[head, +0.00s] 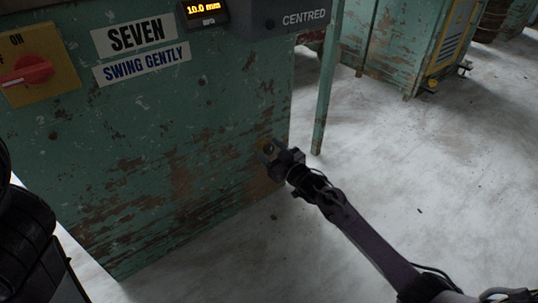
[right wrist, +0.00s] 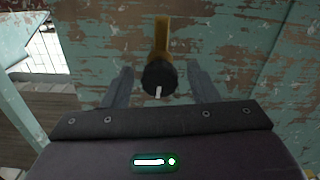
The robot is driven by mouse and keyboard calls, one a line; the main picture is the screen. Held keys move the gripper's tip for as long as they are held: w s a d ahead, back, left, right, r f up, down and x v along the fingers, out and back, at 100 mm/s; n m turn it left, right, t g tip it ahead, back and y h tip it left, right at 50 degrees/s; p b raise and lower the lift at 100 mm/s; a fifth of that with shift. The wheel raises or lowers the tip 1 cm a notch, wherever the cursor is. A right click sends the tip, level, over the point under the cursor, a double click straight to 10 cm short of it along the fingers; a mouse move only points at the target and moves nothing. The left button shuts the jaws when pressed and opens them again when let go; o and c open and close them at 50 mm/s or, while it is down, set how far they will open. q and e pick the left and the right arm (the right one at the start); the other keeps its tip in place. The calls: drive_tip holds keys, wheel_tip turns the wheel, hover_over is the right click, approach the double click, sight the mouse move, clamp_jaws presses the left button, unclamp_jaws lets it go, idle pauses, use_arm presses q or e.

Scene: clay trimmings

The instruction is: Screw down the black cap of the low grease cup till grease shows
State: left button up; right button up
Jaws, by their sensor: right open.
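The black cap (right wrist: 159,79) is round with a white mark on its front, the mark pointing down in the right wrist view. It sits at the end of the brass grease cup stem (right wrist: 162,36), against the green machine panel. My right gripper (right wrist: 160,84) is open, one finger on each side of the cap, with a visible gap on both sides. In the head view the right gripper (head: 272,151) is at the panel's low right edge, and a dark round shape shows between its fingers. No grease can be made out. The left gripper is outside the view.
The worn green machine panel (head: 150,130) carries a red switch (head: 27,75), SEVEN and SWING GENTLY labels, and a display (head: 204,10) reading 10.0 mm. A green post (head: 325,95) stands right of the gripper. The pale floor (head: 430,150) is open to the right.

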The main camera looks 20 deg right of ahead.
drive_tip(key=shift+w+a, duration=0.1)
drive_tip(key=shift+w, duration=0.1)
drive_tip(key=shift+c, duration=0.2)
drive_tip(key=c, duration=0.9)
drive_tip(key=shift+c, duration=0.2)
drive_tip(key=shift+r, duration=0.1)
